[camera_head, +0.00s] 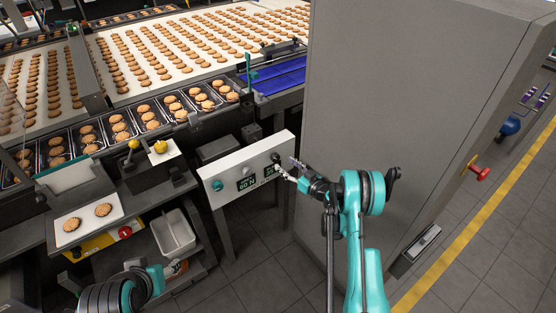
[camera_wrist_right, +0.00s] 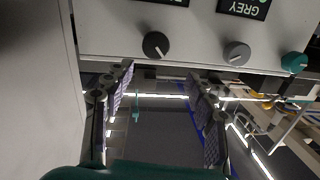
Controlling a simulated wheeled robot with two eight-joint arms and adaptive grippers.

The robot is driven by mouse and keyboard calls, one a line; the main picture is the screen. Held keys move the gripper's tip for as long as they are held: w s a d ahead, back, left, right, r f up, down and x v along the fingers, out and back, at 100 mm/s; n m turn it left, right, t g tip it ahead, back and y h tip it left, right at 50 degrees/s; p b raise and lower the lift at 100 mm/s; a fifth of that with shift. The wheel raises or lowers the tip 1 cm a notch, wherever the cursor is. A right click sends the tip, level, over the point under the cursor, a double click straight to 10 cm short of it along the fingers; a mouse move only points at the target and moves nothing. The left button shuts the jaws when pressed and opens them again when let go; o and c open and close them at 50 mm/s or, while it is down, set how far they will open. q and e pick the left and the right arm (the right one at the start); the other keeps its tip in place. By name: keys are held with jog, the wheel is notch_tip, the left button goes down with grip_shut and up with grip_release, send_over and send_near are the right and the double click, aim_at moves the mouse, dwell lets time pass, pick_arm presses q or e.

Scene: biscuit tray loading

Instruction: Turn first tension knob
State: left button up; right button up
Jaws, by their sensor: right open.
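A pale control panel (camera_head: 238,167) on legs carries a teal knob (camera_head: 217,186), a grey knob (camera_head: 250,170) and a black knob (camera_head: 276,157). My right gripper (camera_head: 287,173) is at the panel's right end. Its fingers (camera_wrist_right: 160,80) are apart and empty, with the black knob just beyond the tips. My left arm shows at bottom left; its fingers do not show.
A tall grey cabinet (camera_head: 400,90) stands close to the right of my right arm. Biscuit trays (camera_head: 120,130) line the conveyor behind the panel. A side stand holds a white plate (camera_head: 88,225) with two biscuits, a yellow-knobbed lever (camera_head: 160,147) and a white bin (camera_head: 175,232).

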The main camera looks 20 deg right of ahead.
aim_at(277, 159)
jog(key=shift+t, duration=0.3)
jog(key=w, duration=0.2)
jog(key=w+a+f+b, duration=0.1)
jog(key=w+f+b, duration=0.1)
jog(key=w, duration=0.1)
jog(key=shift+w+a+f, duration=0.2)
jog(key=shift+w+a, duration=0.1)
jog(key=shift+w, duration=0.05)
jog(key=shift+w+a+r, duration=0.1)
jog(key=shift+w+a, duration=0.1)
jog(key=shift+w, duration=0.25)
jog(key=c, duration=1.2)
